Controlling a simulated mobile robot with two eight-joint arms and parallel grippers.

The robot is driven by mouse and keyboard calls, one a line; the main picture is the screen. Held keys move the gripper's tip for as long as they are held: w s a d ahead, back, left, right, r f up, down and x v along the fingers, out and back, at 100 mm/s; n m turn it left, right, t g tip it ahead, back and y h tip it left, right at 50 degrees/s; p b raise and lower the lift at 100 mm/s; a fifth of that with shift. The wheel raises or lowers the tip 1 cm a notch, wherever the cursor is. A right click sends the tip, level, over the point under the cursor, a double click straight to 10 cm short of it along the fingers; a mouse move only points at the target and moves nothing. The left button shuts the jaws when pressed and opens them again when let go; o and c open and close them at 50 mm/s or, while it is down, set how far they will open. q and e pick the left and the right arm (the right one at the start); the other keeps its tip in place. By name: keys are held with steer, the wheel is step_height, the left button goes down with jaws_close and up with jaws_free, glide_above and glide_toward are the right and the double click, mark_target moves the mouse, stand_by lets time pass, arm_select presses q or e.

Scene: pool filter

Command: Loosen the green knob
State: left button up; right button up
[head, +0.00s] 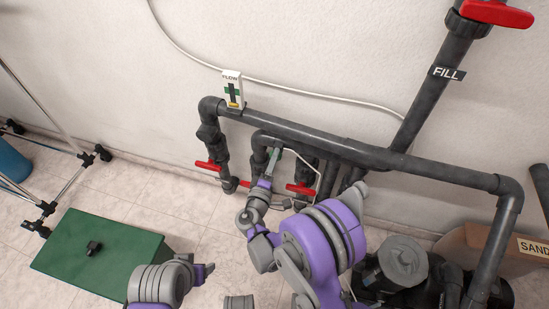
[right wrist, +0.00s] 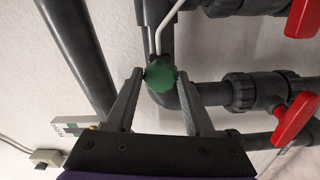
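The green knob (right wrist: 160,79) is a small ribbed knob in the right wrist view, in front of a dark pipe elbow. My right gripper (right wrist: 160,74) is open, with one finger on each side of the knob. The left-hand finger in that view looks very close to the knob's edge; I cannot tell whether it touches. In the head view my right gripper (head: 273,161) reaches in among the pipes below the upper pipe run, and I cannot make out the knob there. My left arm's end (head: 203,272) is at the bottom, far from the pipes, its fingers unclear.
Red valve handles (head: 301,189) (head: 208,166) sit close to my right gripper. A thin white tube (right wrist: 167,25) runs down to the pipe by the knob. A flow gauge (head: 233,90) stands on the upper pipe (head: 330,143). A green box (head: 130,245) lies on the floor at left.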

steer(key=shift+o, duration=1)
steer(key=v, duration=0.6)
